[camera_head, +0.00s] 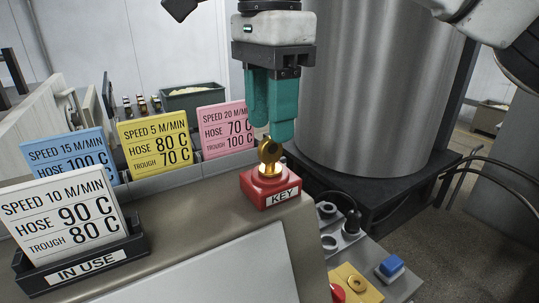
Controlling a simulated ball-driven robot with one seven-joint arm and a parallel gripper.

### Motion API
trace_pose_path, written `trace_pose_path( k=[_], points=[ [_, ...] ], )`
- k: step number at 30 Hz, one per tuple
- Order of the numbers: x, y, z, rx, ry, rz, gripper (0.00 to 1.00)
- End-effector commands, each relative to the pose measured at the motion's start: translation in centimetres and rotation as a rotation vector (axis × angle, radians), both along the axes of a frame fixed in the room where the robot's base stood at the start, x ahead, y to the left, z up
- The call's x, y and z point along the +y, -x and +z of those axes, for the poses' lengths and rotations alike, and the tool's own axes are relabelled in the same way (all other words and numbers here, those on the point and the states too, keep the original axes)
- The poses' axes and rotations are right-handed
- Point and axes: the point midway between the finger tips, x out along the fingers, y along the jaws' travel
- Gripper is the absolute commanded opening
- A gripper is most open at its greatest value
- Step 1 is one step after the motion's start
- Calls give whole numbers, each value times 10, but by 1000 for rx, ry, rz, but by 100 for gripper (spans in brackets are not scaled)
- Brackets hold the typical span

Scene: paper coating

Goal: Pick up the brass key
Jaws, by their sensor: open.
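The brass key (269,151) stands upright in a red block (270,187) labelled KEY, on the corner of the brown console top. Its round head with a hole shows above the block. My gripper (271,137) points down from above with teal fingers, right over and around the key's head. The jaws are open. The fingers partly overlap the key's top in this view, and I cannot tell whether they touch it.
A white card in an IN USE holder (88,262) stands at the left. Blue, yellow (155,143) and pink cards stand behind. A large metal cylinder (375,80) rises close at right. Buttons, including a blue one (391,266), sit on the lower panel.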

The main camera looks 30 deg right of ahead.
Motion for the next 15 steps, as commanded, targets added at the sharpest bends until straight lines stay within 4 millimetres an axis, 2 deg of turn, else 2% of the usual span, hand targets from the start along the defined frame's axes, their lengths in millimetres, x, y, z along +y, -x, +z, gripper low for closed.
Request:
trace_pose_path(
  k=[9, 15],
  points=[
    [-2, -3, -41, 2, -2, 0, 44],
    [-2, -3, -46, -1, -1, 0, 44]
  ],
)
